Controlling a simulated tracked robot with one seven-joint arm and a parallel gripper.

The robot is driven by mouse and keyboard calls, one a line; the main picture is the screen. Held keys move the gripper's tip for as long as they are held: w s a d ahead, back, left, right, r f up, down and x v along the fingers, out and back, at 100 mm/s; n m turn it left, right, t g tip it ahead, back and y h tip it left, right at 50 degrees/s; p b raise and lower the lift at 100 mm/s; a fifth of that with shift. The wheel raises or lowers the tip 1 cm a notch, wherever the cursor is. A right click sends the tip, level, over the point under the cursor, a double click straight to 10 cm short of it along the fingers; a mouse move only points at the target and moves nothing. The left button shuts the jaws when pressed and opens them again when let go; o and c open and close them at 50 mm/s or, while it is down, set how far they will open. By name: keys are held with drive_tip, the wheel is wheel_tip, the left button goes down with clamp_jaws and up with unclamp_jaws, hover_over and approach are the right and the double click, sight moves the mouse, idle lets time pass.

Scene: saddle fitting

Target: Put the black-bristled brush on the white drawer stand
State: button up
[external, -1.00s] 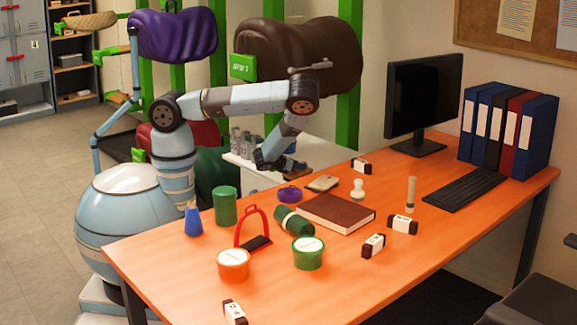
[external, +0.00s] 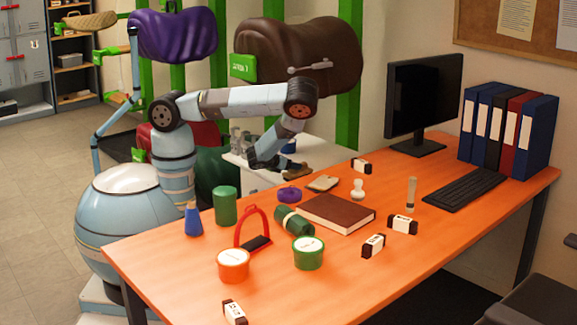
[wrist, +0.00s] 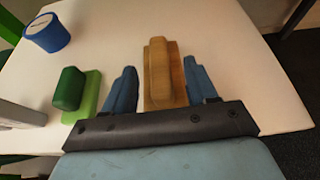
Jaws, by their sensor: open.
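The white drawer stand (external: 318,149) is behind the orange table, and its pale top (wrist: 225,45) fills much of the wrist view. My gripper (external: 288,170) is low over the stand's near side. In the wrist view its blue fingers (wrist: 161,85) are open, one on each side of a tan block-shaped, brush-like piece (wrist: 160,65), with a small gap at each side. That piece has a raised grip on a wider base; its bristle colour cannot be made out. A black piece with a red arched handle (external: 257,243) lies on the table; I cannot tell if it has bristles.
A green block-shaped piece (wrist: 72,90) and a blue tub (wrist: 47,32) stand on the stand's left part in the wrist view. The table holds a brown book (external: 336,213), orange tub (external: 233,266), green tub (external: 308,254) and several labelled blocks. A monitor (external: 423,95) stands beyond.

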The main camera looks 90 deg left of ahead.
drive_tip(key=shift+v, duration=1.75)
